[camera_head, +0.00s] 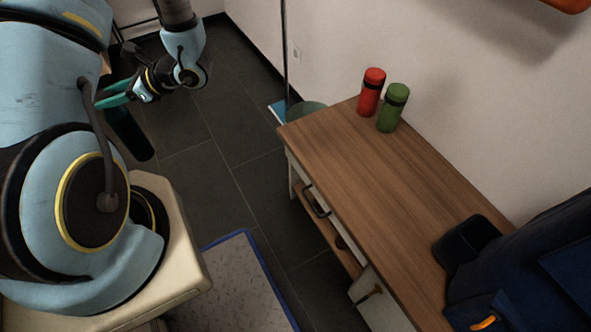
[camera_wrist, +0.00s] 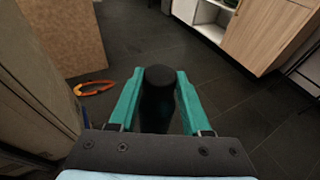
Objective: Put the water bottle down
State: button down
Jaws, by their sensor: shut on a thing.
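My gripper (camera_head: 112,97) is at the upper left of the head view, out over the dark floor and away from the wooden table (camera_head: 340,190). Its teal fingers are shut on a dark water bottle (camera_head: 130,135), which hangs slightly tilted below them. In the wrist view the bottle (camera_wrist: 158,100) stands between the two fingers (camera_wrist: 160,85), with its round black top towards the camera. Its lower end is hidden there. A red bottle (camera_head: 371,92) and a green bottle (camera_head: 393,108) stand upright at the table's far end.
A dark blue bag (camera_head: 530,265) and a black item (camera_head: 466,245) lie on the table's near right. The middle of the tabletop is bare. A pole (camera_head: 285,55) and a green bin (camera_head: 307,112) stand beyond it. An orange object (camera_wrist: 94,88) lies on the floor.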

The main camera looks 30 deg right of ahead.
jog(key=s+d+n+g+h+p, duration=0.1)
jog(key=s+d+n+g, duration=0.45)
jog(key=s, duration=0.35)
jog(key=s+d+n+g, duration=0.4)
jog(key=s+g, duration=0.2)
jog(key=s, duration=0.3)
jog(key=s+d+n+g+h+p, duration=0.1)
jog(key=s+d+n+g, duration=0.45)
jog(key=s, duration=0.45)
jog(key=s+d+r+n+g+h+p, duration=0.1)
jog(key=s+d+r+n+h, duration=0.4)
jog(key=d, duration=0.5)
jog(key=s+d+r+n+g+h, duration=0.15)
jog(key=s+d+n+h, duration=0.35)
jog(key=d, duration=0.6)
jog(key=s+d+r+n+g+h+p, duration=0.1)
jog(key=s+d+r+n+h, duration=0.2)
jog(key=d+h, duration=0.55)
notch_tip(320, 180, down, 9)
jog(key=w+d+y, duration=0.1)
jog(key=y, duration=0.1)
jog(key=shift+w+d, duration=0.2)
jog(key=shift+d, duration=0.1)
jog(key=shift+b, duration=0.3)
jog(key=shift+f, duration=0.15)
jog(key=shift+c, duration=1.8)
grip_release()
